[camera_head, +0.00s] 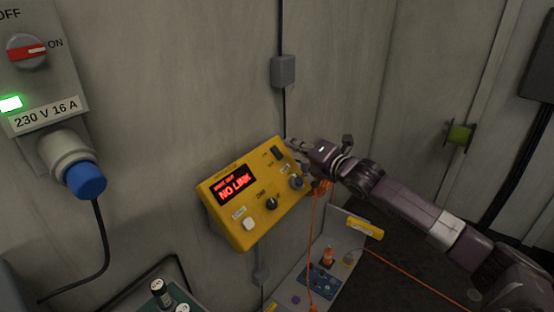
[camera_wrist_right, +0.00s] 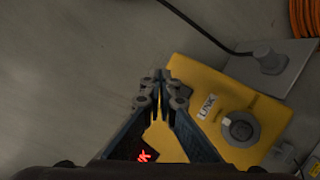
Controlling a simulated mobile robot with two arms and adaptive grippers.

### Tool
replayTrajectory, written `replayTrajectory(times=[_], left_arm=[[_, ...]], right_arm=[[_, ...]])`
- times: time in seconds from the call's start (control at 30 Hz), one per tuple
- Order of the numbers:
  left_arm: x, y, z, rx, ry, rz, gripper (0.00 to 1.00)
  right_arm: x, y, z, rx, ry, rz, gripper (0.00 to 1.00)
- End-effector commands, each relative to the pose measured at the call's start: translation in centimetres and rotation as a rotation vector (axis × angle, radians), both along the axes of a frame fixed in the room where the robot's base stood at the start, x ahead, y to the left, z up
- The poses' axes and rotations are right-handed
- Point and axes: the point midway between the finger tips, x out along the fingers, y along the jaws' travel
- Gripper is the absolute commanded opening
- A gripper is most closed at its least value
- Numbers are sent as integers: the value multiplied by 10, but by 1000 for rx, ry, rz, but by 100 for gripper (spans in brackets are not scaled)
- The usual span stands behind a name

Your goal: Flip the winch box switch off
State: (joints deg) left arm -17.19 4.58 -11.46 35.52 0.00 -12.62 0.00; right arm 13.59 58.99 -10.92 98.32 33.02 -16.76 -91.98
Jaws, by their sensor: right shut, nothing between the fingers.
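The yellow winch box (camera_head: 246,222) hangs tilted on the grey wall; its red display (camera_head: 233,187) reads "NO LINK". A dark switch (camera_head: 277,154) sits at its upper right corner; I cannot tell its position. My right gripper (camera_head: 291,144) is at that corner, fingertips close beside the switch; contact cannot be told. In the right wrist view, the gripper (camera_wrist_right: 161,92) is shut and empty over the yellow box (camera_wrist_right: 197,75). There the fingers hide the switch area, while a "LINK" label and a round grey connector show to the right. My left gripper is out of view.
A wall unit (camera_head: 50,88) at the left has a red rotary switch (camera_head: 27,51), a lit green lamp and a blue plug (camera_head: 84,180). An orange cable (camera_head: 314,235) hangs below my right gripper. A low shelf (camera_head: 340,225) with small items stands below.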

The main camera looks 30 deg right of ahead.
Motion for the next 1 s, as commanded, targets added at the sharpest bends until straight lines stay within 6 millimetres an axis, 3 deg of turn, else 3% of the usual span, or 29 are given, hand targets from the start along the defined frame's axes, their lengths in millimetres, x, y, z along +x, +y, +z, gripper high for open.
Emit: replayTrajectory(times=[0.07, 0.33, 1.0], left_arm=[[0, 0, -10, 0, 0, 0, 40], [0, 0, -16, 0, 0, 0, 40], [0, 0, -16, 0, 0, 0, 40]], right_arm=[[7, 4, -11, 3, -2, 1, 0], [20, 9, -25, -1, -2, 1, 0], [22, 9, -27, -1, 0, 1, 0]])
